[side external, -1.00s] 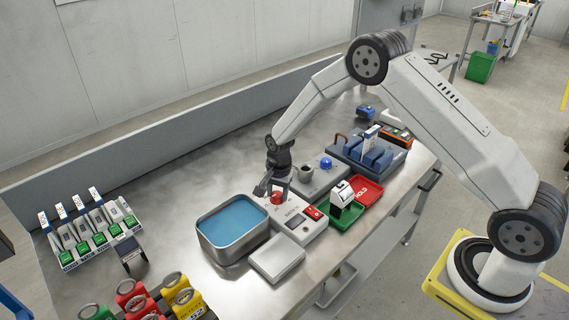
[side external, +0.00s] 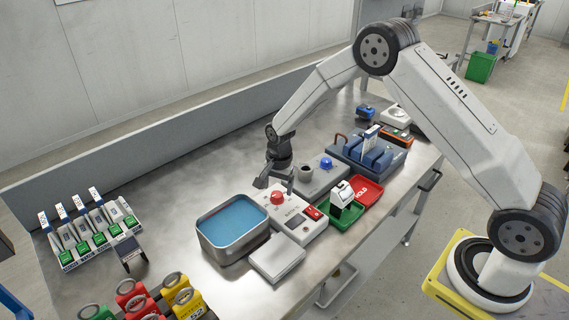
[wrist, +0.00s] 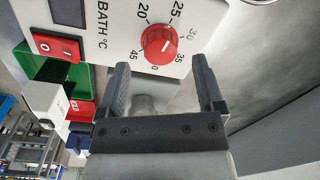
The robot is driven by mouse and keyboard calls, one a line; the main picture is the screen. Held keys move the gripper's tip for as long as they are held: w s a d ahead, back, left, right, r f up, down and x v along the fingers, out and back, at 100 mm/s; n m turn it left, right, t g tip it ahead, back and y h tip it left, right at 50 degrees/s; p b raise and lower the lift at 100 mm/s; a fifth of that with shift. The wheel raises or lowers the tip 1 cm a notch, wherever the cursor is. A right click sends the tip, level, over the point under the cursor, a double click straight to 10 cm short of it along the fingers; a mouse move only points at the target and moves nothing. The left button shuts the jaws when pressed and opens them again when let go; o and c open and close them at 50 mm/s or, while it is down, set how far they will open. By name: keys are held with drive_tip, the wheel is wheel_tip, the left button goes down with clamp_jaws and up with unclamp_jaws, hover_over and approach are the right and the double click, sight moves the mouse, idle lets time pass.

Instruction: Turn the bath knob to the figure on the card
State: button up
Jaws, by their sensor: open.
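The red bath knob (wrist: 157,46) sits on a white panel marked BATH °C (wrist: 118,30), with figures around it. A pale mark on the knob lies on the side toward 30 and 35; I cannot tell the exact figure. The knob also shows in the side view (side external: 277,198), beside the water bath (side external: 233,230). My gripper (wrist: 160,75) is open and empty, its fingers apart from the knob; in the side view my gripper (side external: 270,180) is just above and behind it. A white card (side external: 371,136) stands in a blue block; its writing is too small to read.
A red switch (wrist: 56,46) is on the same panel. A green tray (side external: 343,220) and a red HOLD tray (side external: 367,189) lie to the right. A grey box with a blue button (side external: 326,163) stands behind. The bench behind the bath is clear.

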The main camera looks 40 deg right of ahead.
sight(279, 194)
drive_tip(key=shift+s+r, duration=0.1)
drive_tip(key=shift+r, duration=2.45)
drive_tip(key=shift+s+r, duration=0.3)
drive_tip(key=shift+s, duration=0.05)
drive_tip(key=s+r+n, duration=0.2)
drive_tip(key=s+n, duration=0.2)
drive_tip(key=s, duration=0.3)
drive_tip(key=s+r+n+t, duration=0.1)
drive_tip(key=s+r+n, duration=0.2)
drive_tip(key=s, duration=0.4)
drive_tip(key=s+r+n+t, duration=0.1)
drive_tip(key=s+r+n, duration=0.1)
drive_tip(key=s+n, duration=0.4)
drive_tip(key=shift+s+a+r, duration=0.2)
drive_tip(key=shift+s+r, duration=0.15)
drive_tip(key=shift+s, duration=0.7)
drive_tip(key=shift+c, duration=0.2)
